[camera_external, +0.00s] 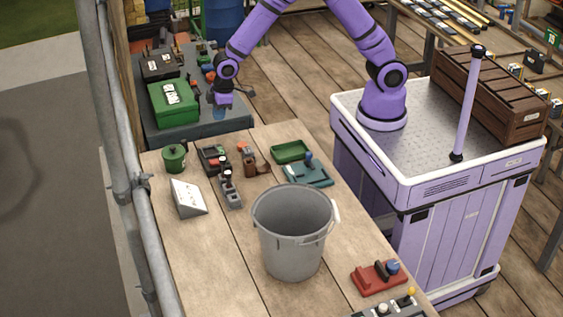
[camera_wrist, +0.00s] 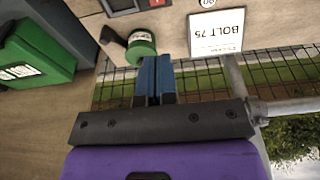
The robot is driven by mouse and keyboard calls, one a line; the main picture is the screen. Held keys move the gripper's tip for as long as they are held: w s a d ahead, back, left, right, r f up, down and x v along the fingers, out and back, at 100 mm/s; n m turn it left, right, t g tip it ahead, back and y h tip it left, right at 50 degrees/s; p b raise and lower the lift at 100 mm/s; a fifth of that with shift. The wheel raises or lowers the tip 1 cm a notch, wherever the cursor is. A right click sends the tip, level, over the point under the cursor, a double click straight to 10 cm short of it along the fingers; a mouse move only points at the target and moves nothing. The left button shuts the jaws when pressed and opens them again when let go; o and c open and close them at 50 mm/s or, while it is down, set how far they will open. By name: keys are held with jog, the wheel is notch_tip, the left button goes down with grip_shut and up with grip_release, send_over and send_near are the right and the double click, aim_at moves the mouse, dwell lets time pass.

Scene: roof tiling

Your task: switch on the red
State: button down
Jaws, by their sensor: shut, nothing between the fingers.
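A red block-like fixture (camera_external: 378,279) with a dark lever-like part and a blue knob sits at the near right end of the wooden table. Whether it is a switch, and its state, I cannot tell. My gripper (camera_external: 219,113) is far from it, at the back left near the dark table's edge. In the wrist view my gripper's blue fingers (camera_wrist: 155,78) are together, with nothing between them. Small red-orange parts (camera_external: 208,72) lie on the dark table near my gripper, too small to make out.
A grey bucket (camera_external: 285,250) stands mid-table. A green canister (camera_external: 174,158), a slanted white sign (camera_external: 187,198), dark devices (camera_external: 230,192), a green tray (camera_external: 290,151) and a teal fixture (camera_external: 310,175) stand behind it. A green case (camera_external: 173,104) lies on the dark table. The wooden table's front left is clear.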

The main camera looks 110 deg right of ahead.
aim_at(211, 161)
jog(key=f, duration=0.2)
jog(key=w+f, duration=0.1)
jog(key=shift+w+d+f, duration=0.1)
jog(key=shift+d+f, duration=0.05)
jog(key=shift+d, duration=0.15)
jog(key=f, duration=0.4)
jog(key=w+f, duration=0.1)
jog(key=f, duration=0.4)
jog(key=w+f, duration=0.1)
jog(key=f, duration=0.3)
jog(key=shift+w+f, duration=0.25)
jog(key=shift+f, duration=0.15)
